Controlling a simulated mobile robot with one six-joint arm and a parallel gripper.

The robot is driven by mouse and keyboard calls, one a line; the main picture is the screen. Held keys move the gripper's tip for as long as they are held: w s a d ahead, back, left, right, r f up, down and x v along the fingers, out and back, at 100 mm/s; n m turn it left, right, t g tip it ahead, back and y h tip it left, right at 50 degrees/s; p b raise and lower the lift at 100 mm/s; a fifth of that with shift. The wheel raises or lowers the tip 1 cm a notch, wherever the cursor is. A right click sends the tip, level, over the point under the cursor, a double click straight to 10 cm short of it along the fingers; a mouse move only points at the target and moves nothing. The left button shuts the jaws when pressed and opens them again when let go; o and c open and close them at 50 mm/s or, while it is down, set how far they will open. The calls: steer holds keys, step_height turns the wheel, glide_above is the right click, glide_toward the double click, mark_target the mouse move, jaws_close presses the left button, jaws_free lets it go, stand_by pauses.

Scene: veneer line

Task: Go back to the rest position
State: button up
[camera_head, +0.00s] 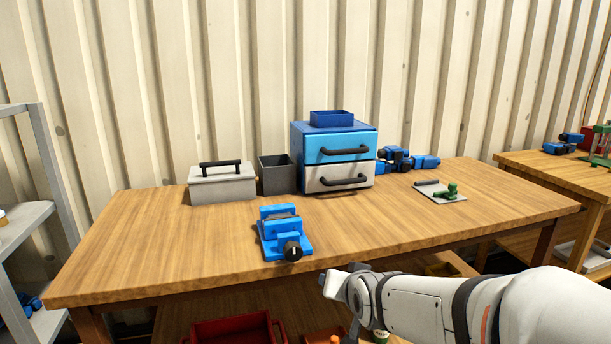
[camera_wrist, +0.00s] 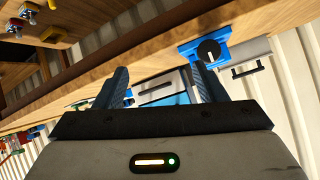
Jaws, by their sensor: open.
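My gripper (camera_wrist: 160,88) shows in the wrist view with its two fingers spread apart and nothing between them. In the head view my arm reaches in from the lower right, and its end (camera_head: 335,284) is in front of the workbench's front edge, apart from everything on it. The wooden workbench (camera_head: 160,245) spans the middle of the head view. A blue vise (camera_head: 284,232) sits near its front edge; it also shows in the wrist view (camera_wrist: 205,52), beyond the fingers.
On the bench stand a grey lidded box (camera_head: 222,187), a dark bin (camera_head: 277,176), a two-drawer cabinet (camera_head: 335,158) with a blue tray (camera_head: 332,118) on top, and a grey plate (camera_head: 438,196) with green parts. A red crate (camera_head: 232,328) is below. A shelf (camera_head: 25,220) stands left.

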steer(key=s+d+r+g+p, duration=0.2)
steer(key=s+p, duration=0.1)
steer(key=s, duration=0.3)
steer(key=s+d+r+n+g+h+p, duration=0.1)
steer(key=s+d+r+g+p, duration=0.2)
steer(key=s, duration=0.3)
steer(key=s+d+r+g+h+p, duration=0.1)
steer(key=s+d+r+g+p, duration=0.1)
steer(key=s, duration=0.4)
steer(key=shift+s+d+r+n+g+p, duration=0.4)
steer(key=shift+r+g+p, duration=0.2)
steer(key=shift+p, duration=0.45)
steer(key=shift+a, duration=0.1)
